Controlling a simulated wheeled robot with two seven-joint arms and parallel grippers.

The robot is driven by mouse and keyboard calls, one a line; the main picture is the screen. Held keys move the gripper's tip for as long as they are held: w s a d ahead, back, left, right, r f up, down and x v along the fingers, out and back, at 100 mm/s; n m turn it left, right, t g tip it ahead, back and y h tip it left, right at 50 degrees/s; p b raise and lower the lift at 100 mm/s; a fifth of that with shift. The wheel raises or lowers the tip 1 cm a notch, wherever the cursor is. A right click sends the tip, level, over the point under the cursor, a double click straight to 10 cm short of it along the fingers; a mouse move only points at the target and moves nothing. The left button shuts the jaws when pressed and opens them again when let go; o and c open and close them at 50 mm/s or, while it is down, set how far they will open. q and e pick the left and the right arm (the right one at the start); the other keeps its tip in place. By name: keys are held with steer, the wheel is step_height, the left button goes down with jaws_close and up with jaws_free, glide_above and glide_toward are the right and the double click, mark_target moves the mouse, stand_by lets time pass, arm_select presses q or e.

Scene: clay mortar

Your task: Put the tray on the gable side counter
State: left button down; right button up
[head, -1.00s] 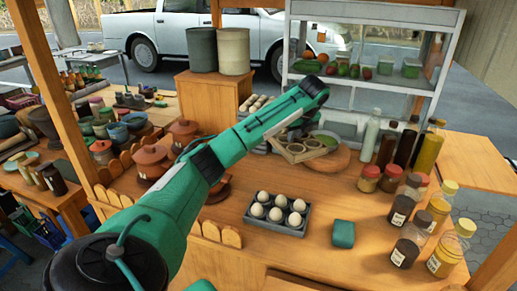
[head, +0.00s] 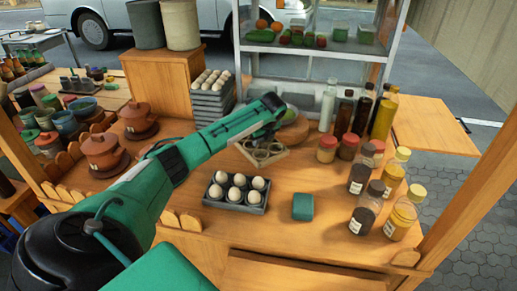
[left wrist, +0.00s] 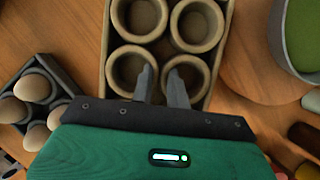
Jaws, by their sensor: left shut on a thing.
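The tray is a tan square tray with several round cup-like wells; it shows in the head view (head: 264,158) beyond the egg tray and in the left wrist view (left wrist: 103,60). My left gripper (head: 268,138) is over its near part, and its two fingers show in the left wrist view (left wrist: 161,88), close together between the two near wells, shut on the tray. Whether the tray is clear of the counter is hard to tell. A wooden side counter (head: 432,127) extends at the right, beyond the bottles. My right gripper is not in view.
An egg tray (head: 237,206) and a teal block (head: 302,206) stand on the main counter (head: 270,232). A round board (head: 297,132) lies behind the tray. Several bottles and jars (head: 363,175) stand between it and the bare side counter. A post (head: 470,200) rises at right.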

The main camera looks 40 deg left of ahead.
arm_select(q)
steer(key=shift+f, duration=0.6)
step_height(320, 180, down, 3)
steer(key=shift+f, duration=0.3)
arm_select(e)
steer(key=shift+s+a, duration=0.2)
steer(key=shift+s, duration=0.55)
